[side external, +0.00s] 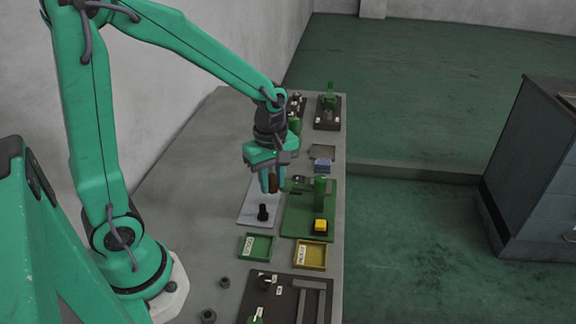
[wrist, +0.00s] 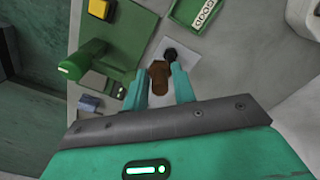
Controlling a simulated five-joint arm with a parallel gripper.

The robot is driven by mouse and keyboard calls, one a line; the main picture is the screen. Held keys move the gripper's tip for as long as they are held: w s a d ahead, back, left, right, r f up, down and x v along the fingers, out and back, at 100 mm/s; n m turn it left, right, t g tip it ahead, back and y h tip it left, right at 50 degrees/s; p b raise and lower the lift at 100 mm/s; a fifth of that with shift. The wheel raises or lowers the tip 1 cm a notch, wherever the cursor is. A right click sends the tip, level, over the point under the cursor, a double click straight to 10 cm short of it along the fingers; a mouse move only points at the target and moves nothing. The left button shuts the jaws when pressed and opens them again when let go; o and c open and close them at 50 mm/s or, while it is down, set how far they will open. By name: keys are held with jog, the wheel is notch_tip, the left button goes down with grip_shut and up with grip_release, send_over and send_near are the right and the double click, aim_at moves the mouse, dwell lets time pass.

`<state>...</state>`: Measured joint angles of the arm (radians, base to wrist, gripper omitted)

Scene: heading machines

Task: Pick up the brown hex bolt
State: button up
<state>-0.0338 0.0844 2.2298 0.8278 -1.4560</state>
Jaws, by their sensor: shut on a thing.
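The brown hex bolt (wrist: 159,80) is between the two fingers of my gripper (wrist: 159,90) in the wrist view. In the side external view the brown bolt (side external: 273,184) shows at the fingertips of my gripper (side external: 271,182). My gripper is shut on it and appears to hold it above the light grey plate (side external: 250,214).
A green machine (side external: 320,195) with a yellow block (side external: 320,225) stands right of the plate. A green labelled tray (side external: 256,246) and a yellow labelled tray (side external: 310,255) lie in front. A dark board (side external: 268,306) and loose dark nuts (side external: 208,316) are nearer the camera.

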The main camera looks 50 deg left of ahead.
jog(key=shift+d+r, duration=0.15)
jog(key=shift+d, duration=0.15)
jog(key=shift+w, duration=0.1)
dwell(0.4)
